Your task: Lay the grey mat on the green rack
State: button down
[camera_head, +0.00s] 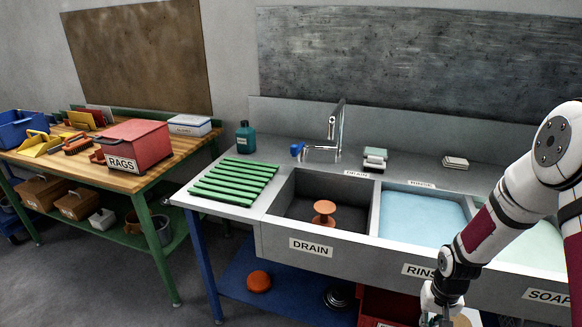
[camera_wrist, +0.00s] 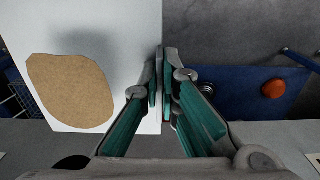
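The green rack (camera_head: 234,181) is a set of green slats lying on the grey counter left of the sink, with nothing on it. My gripper (camera_head: 437,322) is low in front of the sink, at the bottom edge of the head view, right of and below the rack. In the wrist view its fingers (camera_wrist: 163,85) are drawn together, with their tips close to each other. I cannot tell whether something thin is between them. I cannot make out the grey mat for certain in either view.
A pale panel (camera_wrist: 110,20) with a brown patch (camera_wrist: 70,92) lies beside my fingers in the wrist view. The drain basin (camera_head: 300,216) holds an orange plunger-like thing (camera_head: 324,212). A teal bottle (camera_head: 245,138) stands behind the rack. A wooden bench (camera_head: 60,158) bears a red RAGS box (camera_head: 137,142).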

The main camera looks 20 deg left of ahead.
aim_at(235, 177)
jog(key=j, duration=2.4)
